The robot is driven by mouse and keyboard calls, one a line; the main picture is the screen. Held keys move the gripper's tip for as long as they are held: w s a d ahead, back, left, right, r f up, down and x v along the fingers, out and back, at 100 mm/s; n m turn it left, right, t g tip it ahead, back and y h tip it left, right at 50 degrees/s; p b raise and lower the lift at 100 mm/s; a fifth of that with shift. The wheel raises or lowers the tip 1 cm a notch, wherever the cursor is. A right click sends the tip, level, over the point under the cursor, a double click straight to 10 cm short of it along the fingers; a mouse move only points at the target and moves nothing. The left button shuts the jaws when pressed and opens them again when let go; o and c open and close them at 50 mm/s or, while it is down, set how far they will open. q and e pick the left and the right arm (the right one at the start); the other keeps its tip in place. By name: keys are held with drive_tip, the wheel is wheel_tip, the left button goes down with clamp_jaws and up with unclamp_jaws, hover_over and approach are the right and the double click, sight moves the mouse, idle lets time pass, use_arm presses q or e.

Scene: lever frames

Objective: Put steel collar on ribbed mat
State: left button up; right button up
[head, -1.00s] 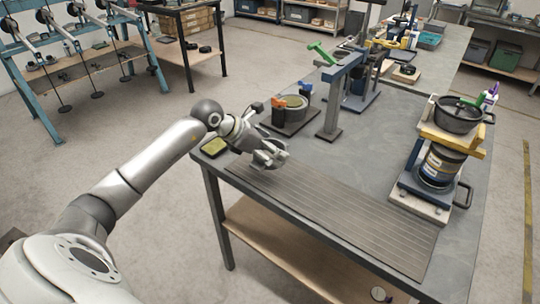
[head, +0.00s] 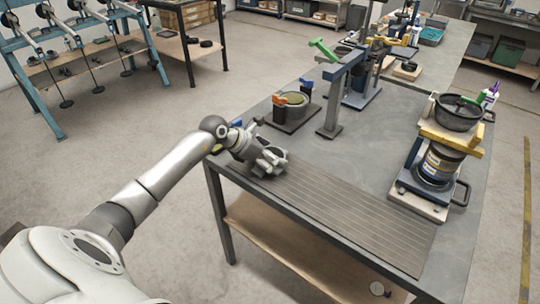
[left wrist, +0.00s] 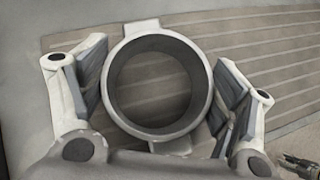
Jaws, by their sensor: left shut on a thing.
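The steel collar (left wrist: 205,95) is a thick grey ring with a dark bore and small tabs on its rim. My left gripper (left wrist: 160,92) is shut on it, one finger at each side in the left wrist view. In the head view, my left gripper (head: 270,160) is at the far left end of the ribbed mat and mostly hides the collar. The ribbed mat (head: 350,212) is a long grey-brown grooved strip along the table's front edge. Its grooves show around and through the collar (left wrist: 265,65). I cannot tell whether the collar touches the mat. My right gripper is not in view.
A stand with a round pot (head: 295,103) and orange and blue clamps is behind my gripper. A blue-grey post with a green handle (head: 332,100) stands beside it. A stacked can and black pan (head: 458,118) stand at right. The rest of the mat is bare.

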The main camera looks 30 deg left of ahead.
use_arm(q)
drive_tip(key=o, duration=1.4)
drive_tip(key=shift+r, duration=0.15)
drive_tip(key=b+v, duration=0.1)
drive_tip(key=v, duration=1.1)
drive_tip(key=shift+b, duration=0.4)
